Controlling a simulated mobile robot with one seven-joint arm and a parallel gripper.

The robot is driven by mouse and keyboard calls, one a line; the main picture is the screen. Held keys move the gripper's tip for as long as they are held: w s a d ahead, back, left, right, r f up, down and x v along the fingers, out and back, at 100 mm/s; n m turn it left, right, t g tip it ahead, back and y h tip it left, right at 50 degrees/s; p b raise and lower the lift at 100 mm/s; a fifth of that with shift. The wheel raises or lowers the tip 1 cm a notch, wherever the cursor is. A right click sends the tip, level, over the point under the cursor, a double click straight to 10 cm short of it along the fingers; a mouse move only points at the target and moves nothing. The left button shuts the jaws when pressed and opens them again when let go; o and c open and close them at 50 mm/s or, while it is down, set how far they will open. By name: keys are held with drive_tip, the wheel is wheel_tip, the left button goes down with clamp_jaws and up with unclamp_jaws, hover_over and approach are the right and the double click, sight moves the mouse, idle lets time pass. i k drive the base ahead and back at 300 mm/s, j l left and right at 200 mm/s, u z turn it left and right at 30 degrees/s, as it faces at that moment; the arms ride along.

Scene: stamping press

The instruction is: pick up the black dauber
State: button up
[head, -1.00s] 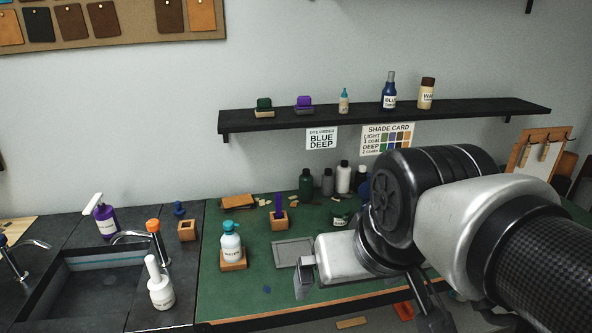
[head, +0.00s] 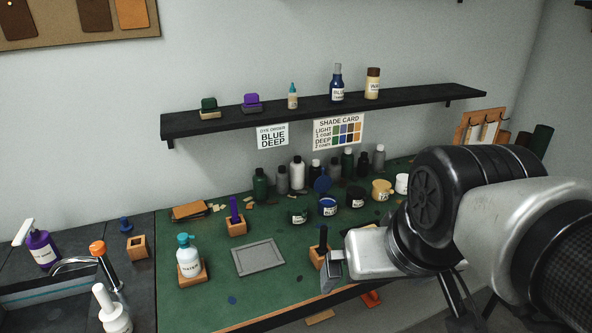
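The black dauber (head: 322,242) stands upright in a small wooden block (head: 317,259) near the front of the green bench mat. Only its dark handle shows above the block. My gripper (head: 331,276) is just right of and in front of the block, partly overlapping it in the picture. I cannot tell whether it touches the block. The fingers are seen nearly edge-on, so their opening is unclear. Nothing is visibly held.
A purple dauber (head: 234,210) stands in another wooden block. A grey tray (head: 259,258) lies left of my gripper. Dye jars (head: 328,207) and bottles (head: 297,172) stand behind. A white bottle (head: 188,258) is at left, near the sink.

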sight(322, 250)
drive_tip(key=i+l+u, duration=0.25)
drive_tip(key=l, duration=0.15)
drive_tip(key=i+l+u, duration=0.3)
drive_tip(key=k+j+z, duration=0.1)
drive_tip(key=j+z, duration=0.35)
drive_tip(key=l+u, duration=0.45)
drive_tip(key=j+z, duration=0.35)
drive_tip(key=k+j+z, duration=0.15)
drive_tip(key=j+z, duration=0.2)
drive_tip(key=k+j+z, duration=0.35)
drive_tip(key=z, duration=0.15)
drive_tip(key=k+j+z, duration=0.5)
drive_tip(key=i+l, duration=0.05)
